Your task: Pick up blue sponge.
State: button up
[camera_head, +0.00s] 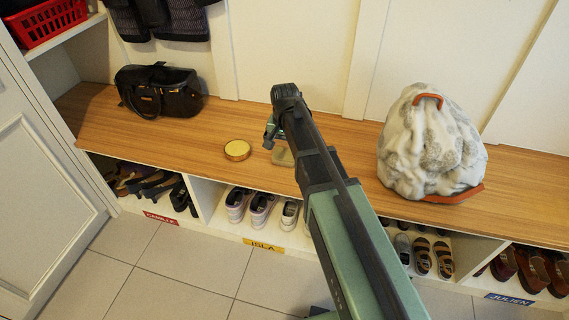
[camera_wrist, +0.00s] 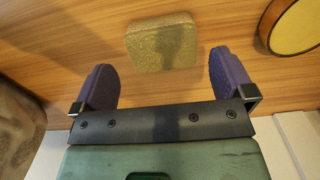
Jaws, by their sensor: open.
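A small block with rounded corners (camera_wrist: 162,43), shaped like a sponge, lies on the wooden bench top. It looks speckled yellow-tan in the wrist view, not blue, and tan in the head view (camera_head: 283,157). No blue sponge shows in either view. My gripper (camera_wrist: 160,62) is open, with its two purple fingers apart and nothing held between them. In the wrist view the block appears between and just beyond the fingertips, with clear gaps on both sides. In the head view my arm hides part of the gripper and the bench around the block.
A round gold-lidded tin (camera_head: 237,150) lies left of the block; it also shows in the wrist view (camera_wrist: 294,24). A black handbag (camera_head: 158,91) is at the bench's left, a grey-white backpack (camera_head: 430,143) at its right. Shoe cubbies are below, the wall behind.

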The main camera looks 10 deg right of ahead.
aim_at(284, 154)
notch_tip(284, 154, down, 6)
jog(key=b, duration=0.5)
jog(key=shift+a+r, duration=0.1)
jog(key=shift+r, duration=0.4)
jog(key=c, duration=0.9)
notch_tip(284, 154, up, 20)
jog(key=p, duration=2)
jog(key=shift+r, duration=0.1)
